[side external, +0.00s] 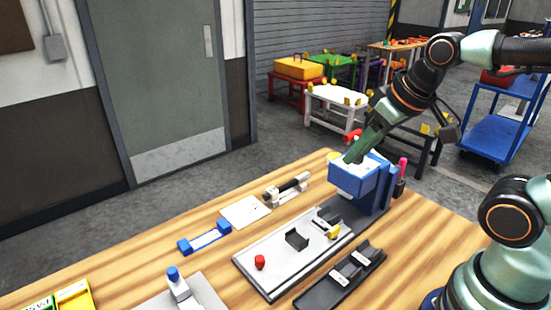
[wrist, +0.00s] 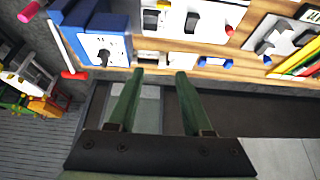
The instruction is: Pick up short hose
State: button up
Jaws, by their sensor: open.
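My gripper (side external: 354,156) is open, its green fingers pointing down beside the top of the blue box (side external: 352,181) in the side external view. In the wrist view my gripper (wrist: 160,72) has a clear gap between its fingers, with nothing in it. I cannot tell for sure which thing is the short hose. A short red cylinder (side external: 352,135) shows behind my fingers, and a red cylinder (wrist: 74,75) lies at the blue box's edge in the wrist view. A dark cylinder (side external: 290,184) rests on a pale stand on the table.
A grey plate (side external: 262,279) with a black bracket (side external: 296,239) and a red knob (side external: 260,262) lies mid-table. A dark tray (side external: 312,294) lies in front. A blue-ended tool (side external: 205,238) and white sheet (side external: 245,211) lie left.

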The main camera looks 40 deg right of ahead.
jog(key=shift+o, duration=0.8)
